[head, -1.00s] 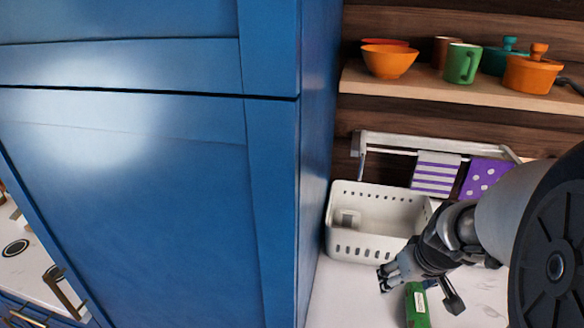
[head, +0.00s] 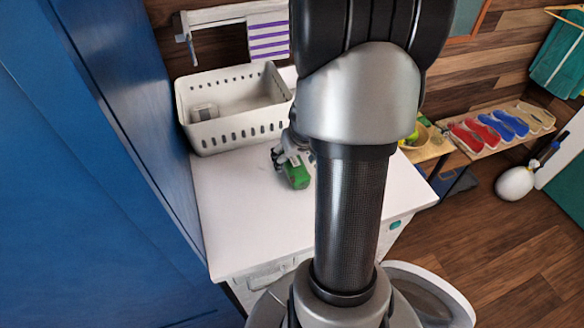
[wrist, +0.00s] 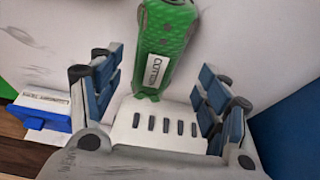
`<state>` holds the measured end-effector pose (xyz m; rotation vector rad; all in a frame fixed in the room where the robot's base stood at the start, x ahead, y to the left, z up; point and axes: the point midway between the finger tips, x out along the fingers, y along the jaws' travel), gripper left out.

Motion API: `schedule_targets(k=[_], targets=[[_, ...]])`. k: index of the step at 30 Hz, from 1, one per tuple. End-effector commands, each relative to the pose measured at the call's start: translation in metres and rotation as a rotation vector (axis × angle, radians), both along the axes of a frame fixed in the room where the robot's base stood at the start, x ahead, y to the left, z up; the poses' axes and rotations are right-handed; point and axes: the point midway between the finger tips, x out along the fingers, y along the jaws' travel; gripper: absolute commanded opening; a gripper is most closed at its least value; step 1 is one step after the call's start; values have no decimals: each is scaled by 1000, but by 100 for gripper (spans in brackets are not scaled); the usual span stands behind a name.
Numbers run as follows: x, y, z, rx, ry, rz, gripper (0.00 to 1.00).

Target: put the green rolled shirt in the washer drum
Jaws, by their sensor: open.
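The green rolled shirt (head: 297,174) lies on the white top of the washer (head: 235,200), in front of the basket. In the wrist view the shirt (wrist: 165,45) has a pale label reading "COTTON". My gripper (head: 281,156) is low beside the shirt, partly hidden by my arm in the head view. In the wrist view my gripper (wrist: 158,88) is open, its blue-padded fingers apart, with the shirt's near end between and just beyond them. The drum is hidden; a round pale rim (head: 440,290) shows low behind my arm, perhaps the washer's door.
A white perforated basket (head: 225,135) stands at the back of the top. A tall blue cabinet (head: 100,180) closes the left side. Shoes (head: 500,125) line a right-hand shelf; the wooden floor (head: 500,240) is open.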

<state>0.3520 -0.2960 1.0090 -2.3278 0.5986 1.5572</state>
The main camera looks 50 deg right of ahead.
Motion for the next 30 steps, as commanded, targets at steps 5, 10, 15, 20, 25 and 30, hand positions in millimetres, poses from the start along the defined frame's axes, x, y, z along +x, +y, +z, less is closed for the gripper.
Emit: schedule_targets(k=[5,10,15,20,25,30], targets=[[6,-7,-21,1,1,-1,70],[14,-13,-43,0,0,0,70],[16,-15,-48,0,0,-1,70],[16,-15,-47,0,-1,0,70],[16,-15,-47,0,-1,0,59],[16,-15,-47,0,-1,0,48]])
